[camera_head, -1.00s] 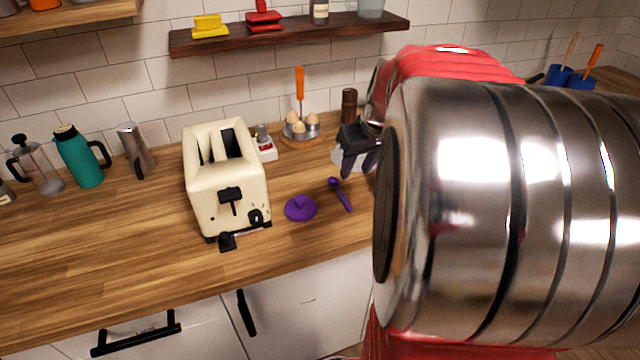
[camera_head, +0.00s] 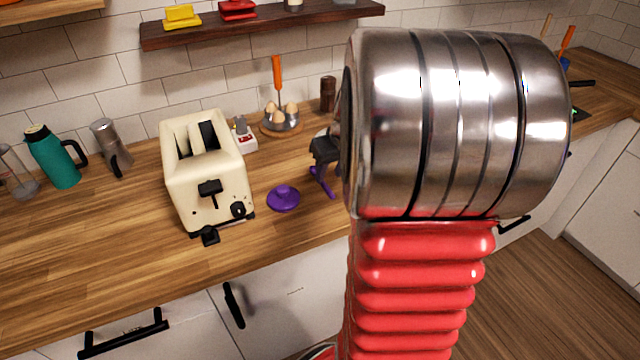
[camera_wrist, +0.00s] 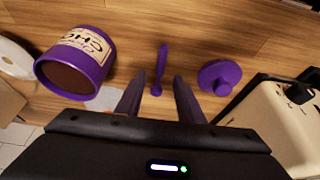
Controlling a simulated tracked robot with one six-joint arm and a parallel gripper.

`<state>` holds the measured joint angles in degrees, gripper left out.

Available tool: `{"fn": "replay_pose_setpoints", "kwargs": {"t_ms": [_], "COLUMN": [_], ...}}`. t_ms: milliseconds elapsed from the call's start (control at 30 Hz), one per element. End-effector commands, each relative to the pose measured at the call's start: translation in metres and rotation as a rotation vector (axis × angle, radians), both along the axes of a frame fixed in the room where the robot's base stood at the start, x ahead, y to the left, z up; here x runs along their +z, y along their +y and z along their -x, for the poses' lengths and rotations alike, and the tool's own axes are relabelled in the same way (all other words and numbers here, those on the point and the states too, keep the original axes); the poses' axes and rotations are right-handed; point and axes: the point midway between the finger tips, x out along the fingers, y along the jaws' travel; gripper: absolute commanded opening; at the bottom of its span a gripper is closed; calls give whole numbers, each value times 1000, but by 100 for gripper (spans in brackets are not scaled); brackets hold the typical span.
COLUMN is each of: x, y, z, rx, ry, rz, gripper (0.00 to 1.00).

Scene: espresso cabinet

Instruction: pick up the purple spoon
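The purple spoon (camera_wrist: 160,68) lies on the wooden counter. In the wrist view it is ahead of my gripper (camera_wrist: 157,82), its bowl end at the fingertips and its handle pointing away. My gripper is open, with a finger on each side of the line of the spoon, and I cannot tell its height above it. In the head view my gripper (camera_head: 318,172) hangs close over the spoon (camera_head: 329,188), hiding part of it. My arm hides the counter to the right.
A purple lid (camera_head: 284,198) lies just left of the spoon, beside the cream toaster (camera_head: 207,175). In the wrist view a purple labelled canister (camera_wrist: 80,62) is on the left. An egg holder (camera_head: 281,125) stands behind. The counter front is clear.

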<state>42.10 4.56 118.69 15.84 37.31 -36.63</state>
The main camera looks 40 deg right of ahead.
Motion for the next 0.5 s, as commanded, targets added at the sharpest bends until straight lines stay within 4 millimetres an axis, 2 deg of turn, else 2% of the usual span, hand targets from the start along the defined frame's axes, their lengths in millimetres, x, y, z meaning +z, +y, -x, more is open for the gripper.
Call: {"fn": "replay_pose_setpoints", "kwargs": {"t_ms": [167,500], "x": [-10,-44], "y": [0,-4], "z": [-4,-19], "rx": [1,0], "ry": [2,2], "rz": [-3,-1], "gripper": [34,34]}}
